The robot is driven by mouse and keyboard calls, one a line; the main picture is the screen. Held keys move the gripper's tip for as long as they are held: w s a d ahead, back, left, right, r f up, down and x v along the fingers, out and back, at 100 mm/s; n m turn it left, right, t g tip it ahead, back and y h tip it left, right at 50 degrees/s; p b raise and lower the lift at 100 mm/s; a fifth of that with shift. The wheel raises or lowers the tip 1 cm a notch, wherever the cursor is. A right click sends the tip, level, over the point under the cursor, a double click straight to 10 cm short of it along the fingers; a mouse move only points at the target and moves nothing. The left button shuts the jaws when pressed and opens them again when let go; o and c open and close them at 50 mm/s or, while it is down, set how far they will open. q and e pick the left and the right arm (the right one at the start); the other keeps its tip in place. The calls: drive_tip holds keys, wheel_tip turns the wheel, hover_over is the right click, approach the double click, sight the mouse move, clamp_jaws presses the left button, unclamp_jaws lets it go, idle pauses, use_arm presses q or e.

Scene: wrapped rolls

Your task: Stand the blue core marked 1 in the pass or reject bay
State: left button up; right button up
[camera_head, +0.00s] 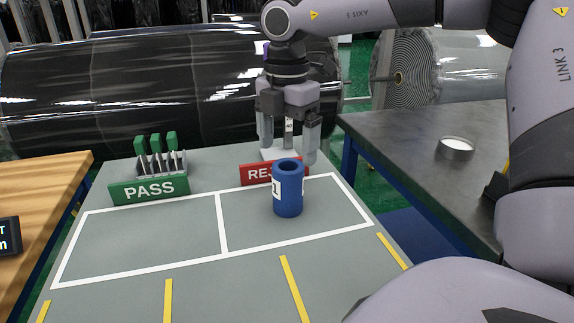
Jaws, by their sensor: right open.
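The blue core (289,197) marked 1 stands upright inside the right white-outlined bay, the one behind which the red REJECT sign (256,173) stands. The core hides part of that sign. Its white label with the 1 faces left and its hollow top is open. My right gripper (289,150) points down with its fingers apart, above and behind the core's top as seen here, holding nothing. The green PASS sign (149,190) stands behind the left bay (150,246), which is empty. My left gripper is not in view.
A dark metal table (420,135) with a round silver-rimmed item (455,149) is at right, and a wooden table (45,185) at left. Large wrapped rolls (150,85) lie behind.

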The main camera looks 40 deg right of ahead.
drive_tip(key=shift+r, duration=1.45)
